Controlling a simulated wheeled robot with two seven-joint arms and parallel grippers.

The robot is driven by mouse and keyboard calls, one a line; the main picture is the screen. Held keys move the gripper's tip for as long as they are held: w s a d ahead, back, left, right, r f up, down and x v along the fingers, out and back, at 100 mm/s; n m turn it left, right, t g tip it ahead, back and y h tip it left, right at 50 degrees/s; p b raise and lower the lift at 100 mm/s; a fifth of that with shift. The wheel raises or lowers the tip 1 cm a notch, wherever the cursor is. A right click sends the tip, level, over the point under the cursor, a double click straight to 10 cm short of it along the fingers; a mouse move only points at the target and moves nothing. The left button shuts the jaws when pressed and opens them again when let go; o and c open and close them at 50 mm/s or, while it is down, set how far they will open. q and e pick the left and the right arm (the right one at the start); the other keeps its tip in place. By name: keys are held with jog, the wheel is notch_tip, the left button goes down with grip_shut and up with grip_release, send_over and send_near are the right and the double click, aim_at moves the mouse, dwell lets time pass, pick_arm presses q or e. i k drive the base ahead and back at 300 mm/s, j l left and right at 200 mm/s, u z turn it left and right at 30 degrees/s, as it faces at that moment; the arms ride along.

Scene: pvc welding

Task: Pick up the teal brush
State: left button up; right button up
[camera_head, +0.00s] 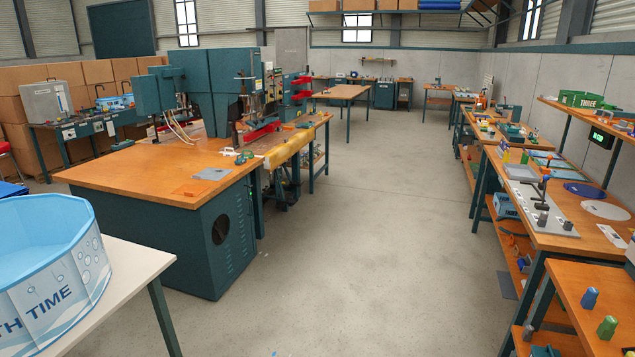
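I cannot make out a teal brush for certain. A small green and teal tool (244,157) lies on the wooden top of the welding machine bench (150,172), near its right edge. It is too small to tell whether it is a brush. Neither of my grippers is in view.
A white table (118,278) with a blue tub (45,250) stands at the near left. Workbenches (560,235) with tools line the right side. A clear concrete aisle (370,220) runs between them. A wooden table (345,92) stands at the back.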

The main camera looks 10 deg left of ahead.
aim_at(241, 161)
jog(key=i+u, duration=0.25)
jog(key=i, duration=1.7)
jog(key=i+l+u, duration=0.1)
jog(key=i+u, duration=0.3)
jog(key=i, duration=0.2)
jog(key=i+l+u, duration=0.3)
jog(key=i+u, duration=0.15)
jog(key=i, duration=0.15)
jog(key=i+l+u, duration=0.4)
jog(key=i+l, duration=0.1)
